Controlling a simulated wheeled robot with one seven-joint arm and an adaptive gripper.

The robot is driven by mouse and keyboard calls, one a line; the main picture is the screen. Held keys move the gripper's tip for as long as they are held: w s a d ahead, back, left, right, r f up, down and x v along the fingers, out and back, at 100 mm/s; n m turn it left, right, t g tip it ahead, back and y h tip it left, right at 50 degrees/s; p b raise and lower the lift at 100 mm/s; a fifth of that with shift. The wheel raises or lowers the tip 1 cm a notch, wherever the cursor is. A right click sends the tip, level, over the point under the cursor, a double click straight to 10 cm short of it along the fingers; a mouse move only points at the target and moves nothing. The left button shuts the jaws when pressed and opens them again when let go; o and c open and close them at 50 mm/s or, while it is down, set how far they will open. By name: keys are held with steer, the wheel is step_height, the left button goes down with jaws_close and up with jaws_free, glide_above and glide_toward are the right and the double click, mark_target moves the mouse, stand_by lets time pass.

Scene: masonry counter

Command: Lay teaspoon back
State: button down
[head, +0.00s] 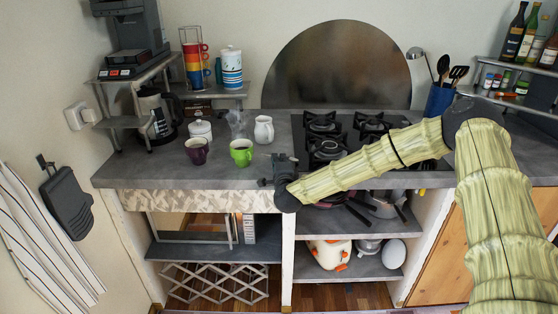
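I cannot make out a teaspoon in the head view; it may be too small to see or hidden by my gripper. My gripper (277,166) is at the front edge of the grey counter (262,177), just right of a green mug (241,152). Its fingers are small and dark here, so I cannot tell whether they are open, shut or holding something. A dark purple mug (197,151) stands left of the green one. A white lidded sugar pot (200,126) and a white creamer jug (264,130) stand behind the mugs.
A black gas hob (326,137) lies to the right, partly behind my arm. A blue utensil holder (439,100) stands at the right back. Open shelves are below.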

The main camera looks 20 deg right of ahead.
steer(key=c, duration=1.6)
jaws_free()
steer(key=shift+o, duration=0.2)
steer(key=shift+o, duration=1.4)
steer(key=shift+s, duration=0.1)
steer(key=shift+f, duration=0.25)
steer(key=shift+c, duration=0.8)
steer(key=shift+o, duration=0.5)
steer(key=shift+r, duration=0.25)
steer(key=o, duration=0.3)
steer(key=shift+r, duration=0.6)
